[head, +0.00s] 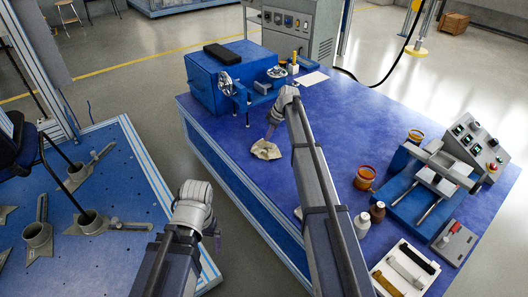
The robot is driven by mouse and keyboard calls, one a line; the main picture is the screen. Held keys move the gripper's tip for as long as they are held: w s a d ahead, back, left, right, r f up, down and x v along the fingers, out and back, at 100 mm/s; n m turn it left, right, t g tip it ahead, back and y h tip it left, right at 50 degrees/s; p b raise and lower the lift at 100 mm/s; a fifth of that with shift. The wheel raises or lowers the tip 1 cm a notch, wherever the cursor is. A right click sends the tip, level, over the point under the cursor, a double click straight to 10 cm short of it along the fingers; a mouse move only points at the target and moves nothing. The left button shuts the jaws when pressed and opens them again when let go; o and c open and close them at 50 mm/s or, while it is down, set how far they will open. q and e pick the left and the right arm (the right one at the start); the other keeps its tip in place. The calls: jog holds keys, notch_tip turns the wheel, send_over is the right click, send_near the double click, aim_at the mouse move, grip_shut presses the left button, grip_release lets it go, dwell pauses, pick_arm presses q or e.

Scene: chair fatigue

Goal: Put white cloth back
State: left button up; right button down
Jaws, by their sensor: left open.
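A crumpled off-white cloth (265,150) lies on the blue table top (335,110), near the table's left edge and in front of the blue machine. My right arm reaches forward over the table, and its gripper (270,132) points down just behind the cloth. The fingers are small and partly hidden by the wrist, so I cannot tell whether they touch the cloth or are shut. My left gripper (217,240) hangs over the gap left of the table, open and away from the cloth. Its fingers are mostly hidden behind its wrist.
The blue machine (215,85) carries a black pad (222,54). A white sheet (312,79) lies beside it. At the right are orange jars (365,178), bottles (362,224), a white tray (388,287), a blue fixture (405,200) and a control box (475,145). The table's middle is clear.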

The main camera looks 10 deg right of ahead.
notch_tip(320, 180, down, 6)
jog(key=b, duration=0.6)
jog(key=shift+f, duration=0.2)
jog(key=shift+r, duration=0.1)
notch_tip(320, 180, up, 9)
jog(key=p, duration=0.8)
jog(key=shift+p, duration=0.35)
